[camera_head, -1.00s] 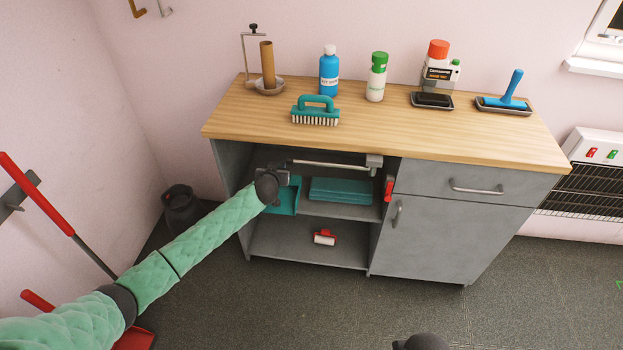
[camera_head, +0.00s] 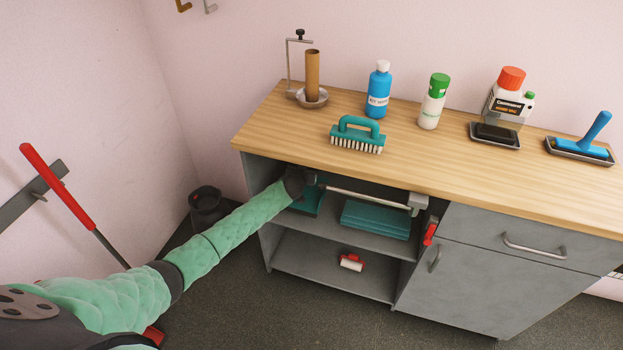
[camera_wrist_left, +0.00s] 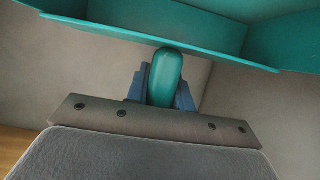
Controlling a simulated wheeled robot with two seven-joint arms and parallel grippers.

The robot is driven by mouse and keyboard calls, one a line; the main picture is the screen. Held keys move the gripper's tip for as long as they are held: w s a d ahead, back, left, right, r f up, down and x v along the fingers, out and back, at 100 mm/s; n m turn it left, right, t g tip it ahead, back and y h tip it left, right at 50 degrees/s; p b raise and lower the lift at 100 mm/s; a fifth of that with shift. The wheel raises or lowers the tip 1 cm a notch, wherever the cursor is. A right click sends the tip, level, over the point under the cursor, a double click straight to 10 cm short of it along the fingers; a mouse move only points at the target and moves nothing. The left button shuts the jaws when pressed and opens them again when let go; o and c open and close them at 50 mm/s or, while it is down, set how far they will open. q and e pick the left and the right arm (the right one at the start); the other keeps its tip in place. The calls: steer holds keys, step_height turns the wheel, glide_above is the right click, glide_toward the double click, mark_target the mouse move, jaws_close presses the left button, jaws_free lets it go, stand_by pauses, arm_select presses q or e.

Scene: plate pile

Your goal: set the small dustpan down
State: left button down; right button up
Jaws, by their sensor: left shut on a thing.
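The small teal dustpan (camera_head: 309,204) is inside the open upper compartment of the grey cabinet, at its left side. My left gripper (camera_head: 303,186) reaches in under the worktop and largely hides it. In the left wrist view the gripper's blue fingers (camera_wrist_left: 160,88) are shut around the rounded teal handle, and the pan (camera_wrist_left: 185,28) extends beyond them. The middle shelf (camera_head: 372,239) is below the dustpan; I cannot tell whether they touch. My right gripper is not in view.
A folded teal stack (camera_head: 376,219) lies on the same shelf to the right. A red-and-white roller (camera_head: 351,262) is on the lower shelf. A metal bar (camera_head: 365,198) crosses the opening. The wooden worktop (camera_head: 420,165) overhangs, with a teal brush (camera_head: 358,136) and bottles on it.

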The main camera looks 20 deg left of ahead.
arm_select(q)
steer(key=shift+f, duration=2.1)
steer(key=shift+f, duration=0.1)
steer(key=c, duration=1.2)
jaws_free()
